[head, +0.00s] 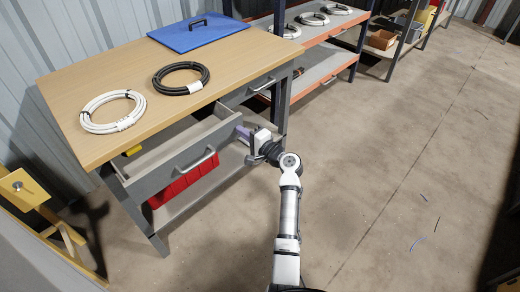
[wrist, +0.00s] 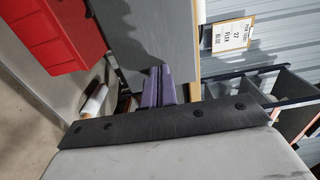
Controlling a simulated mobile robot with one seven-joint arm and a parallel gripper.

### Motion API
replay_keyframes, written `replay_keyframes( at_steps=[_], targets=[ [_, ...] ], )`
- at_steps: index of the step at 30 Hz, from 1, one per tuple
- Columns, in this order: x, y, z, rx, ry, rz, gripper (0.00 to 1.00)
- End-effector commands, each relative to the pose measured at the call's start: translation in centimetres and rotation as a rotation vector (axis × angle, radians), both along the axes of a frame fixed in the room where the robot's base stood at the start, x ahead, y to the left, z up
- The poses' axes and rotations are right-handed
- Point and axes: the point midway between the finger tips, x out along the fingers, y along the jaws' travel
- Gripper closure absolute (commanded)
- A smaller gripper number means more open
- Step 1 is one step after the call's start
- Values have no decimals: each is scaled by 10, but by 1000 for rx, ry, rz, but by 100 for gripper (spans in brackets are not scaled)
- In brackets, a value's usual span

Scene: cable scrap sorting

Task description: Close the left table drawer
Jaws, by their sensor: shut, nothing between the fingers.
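The left table drawer (head: 186,159) is pulled out from under the wooden table top (head: 120,68), with its grey front and bar handle (head: 196,161) facing the aisle. Part of its inside shows behind the front. My gripper (head: 241,131) is at the right end of the drawer front, with its purple fingers pointing toward the table. In the wrist view the purple fingers (wrist: 159,88) are shut and empty, beside a grey panel (wrist: 150,35). I cannot tell whether they touch it. The right drawer (head: 250,90) looks shut.
A red bin (head: 184,183) sits on the shelf below the drawer. A table leg (head: 281,101) stands right of my gripper. The floor (head: 400,170) to the right is mostly clear.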

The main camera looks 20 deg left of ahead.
Motion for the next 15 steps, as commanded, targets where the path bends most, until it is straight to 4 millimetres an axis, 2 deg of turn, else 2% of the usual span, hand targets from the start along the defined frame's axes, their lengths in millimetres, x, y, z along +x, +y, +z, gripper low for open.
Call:
replay_keyframes(
  at_steps=[1, 6, 15],
  targets=[
    [4, 16, -5, 0, -3, 6, 100],
    [20, 59, -5, 0, -3, 5, 100],
    [40, 113, -3, 1, -1, 3, 100]
  ],
)
